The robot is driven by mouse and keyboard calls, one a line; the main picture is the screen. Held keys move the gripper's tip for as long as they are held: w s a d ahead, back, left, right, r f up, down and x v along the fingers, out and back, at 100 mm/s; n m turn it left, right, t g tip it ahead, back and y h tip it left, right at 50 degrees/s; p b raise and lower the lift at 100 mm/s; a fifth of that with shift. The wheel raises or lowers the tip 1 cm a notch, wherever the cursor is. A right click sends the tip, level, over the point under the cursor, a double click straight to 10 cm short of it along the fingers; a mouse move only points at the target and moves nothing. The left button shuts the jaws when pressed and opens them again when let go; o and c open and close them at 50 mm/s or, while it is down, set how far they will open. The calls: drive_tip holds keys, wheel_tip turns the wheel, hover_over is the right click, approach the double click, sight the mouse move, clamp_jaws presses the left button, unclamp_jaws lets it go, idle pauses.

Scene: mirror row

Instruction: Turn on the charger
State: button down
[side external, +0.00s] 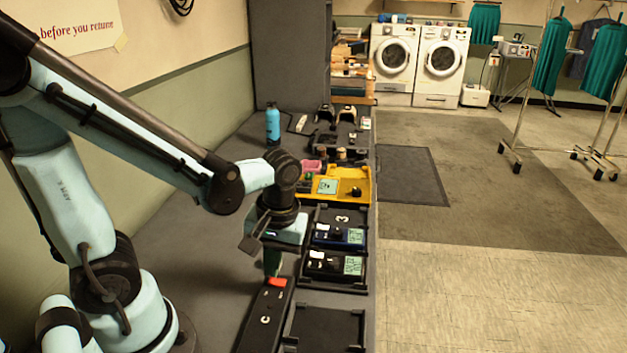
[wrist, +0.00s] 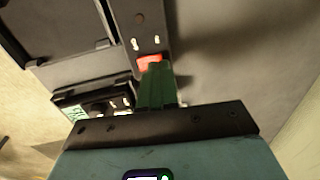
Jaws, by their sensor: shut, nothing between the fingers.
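A long black strip (side external: 264,318) marked with a C lies on the bench, with a red rocker switch (side external: 277,282) at its far end. The strip (wrist: 139,18) and the red switch (wrist: 149,62) also show in the wrist view. I cannot tell for sure which device is the charger. My gripper (side external: 272,268) points down just above the switch end. Its green fingers (wrist: 156,82) are shut and empty, with their tips right at the edge of the red switch. Whether they touch it I cannot tell.
Black trays with screened devices (side external: 335,265) stand to the right of the strip, with an empty tray (side external: 326,328) in front. A yellow tray (side external: 345,186) and a blue bottle (side external: 272,125) are farther back. The bench left of the strip is clear.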

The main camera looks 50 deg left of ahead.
drive_tip(key=shift+f, duration=0.6)
drive_tip(key=shift+s+a, duration=0.1)
drive_tip(key=shift+s+a+f+h, duration=0.1)
drive_tip(key=shift+f+h, duration=0.15)
drive_tip(key=shift+h, duration=0.05)
drive_tip(key=shift+w+d+r, duration=0.2)
drive_tip(key=shift+w+d, duration=0.45)
